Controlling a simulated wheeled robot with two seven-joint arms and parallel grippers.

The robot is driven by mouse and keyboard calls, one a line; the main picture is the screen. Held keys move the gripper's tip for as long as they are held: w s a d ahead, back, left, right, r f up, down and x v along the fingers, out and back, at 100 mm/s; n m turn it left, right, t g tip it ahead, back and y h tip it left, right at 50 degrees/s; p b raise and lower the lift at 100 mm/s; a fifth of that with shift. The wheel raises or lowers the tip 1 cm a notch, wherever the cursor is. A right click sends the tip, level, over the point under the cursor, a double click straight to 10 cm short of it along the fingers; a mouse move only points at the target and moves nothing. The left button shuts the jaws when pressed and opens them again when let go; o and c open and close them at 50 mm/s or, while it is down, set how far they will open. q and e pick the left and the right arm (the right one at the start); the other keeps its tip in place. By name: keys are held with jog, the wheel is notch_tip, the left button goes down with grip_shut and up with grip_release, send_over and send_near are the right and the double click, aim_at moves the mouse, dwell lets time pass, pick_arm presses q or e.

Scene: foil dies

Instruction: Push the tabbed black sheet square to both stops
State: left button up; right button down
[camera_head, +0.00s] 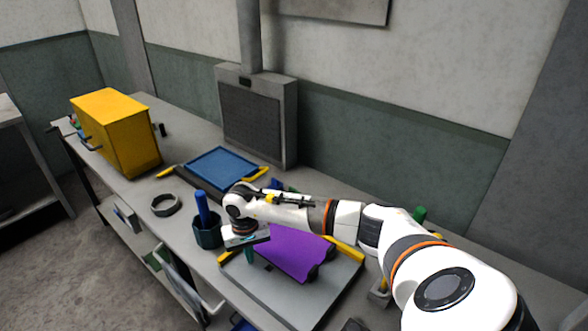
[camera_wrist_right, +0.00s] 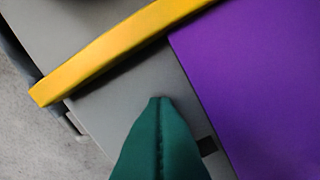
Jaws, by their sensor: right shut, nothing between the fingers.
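The sheet on the near plate is purple (camera_head: 290,250), not black, with dark tabs (camera_head: 321,267) on its right side. My right gripper (camera_head: 250,257) is shut and empty, its green fingertips low beside the sheet's left end. In the wrist view the green fingers (camera_wrist_right: 160,105) are over bare grey plate (camera_wrist_right: 110,95), left of the purple sheet (camera_wrist_right: 260,80). A yellow bar (camera_wrist_right: 120,45) lies by the sheet's corner; whether they touch I cannot tell. Another yellow bar (camera_head: 346,251) lies along the plate's back edge. My arm hides part of the sheet. My left gripper is out of view.
A dark cup with a blue-handled tool (camera_head: 207,234) stands left of the gripper. A grey ring (camera_head: 165,205), a blue sheet on a tray (camera_head: 222,167) and a yellow cabinet (camera_head: 120,135) are farther left. A grey panelled box (camera_head: 258,120) stands at the wall.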

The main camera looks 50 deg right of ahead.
jog(key=shift+w+d+b, duration=0.1)
jog(key=shift+d+b, duration=0.5)
jog(key=shift+d, duration=0.5)
jog(key=shift+a, duration=0.2)
jog(key=shift+a, duration=0.4)
notch_tip(320, 180, up, 8)
jog(key=p, duration=0.3)
jog(key=shift+p, duration=0.35)
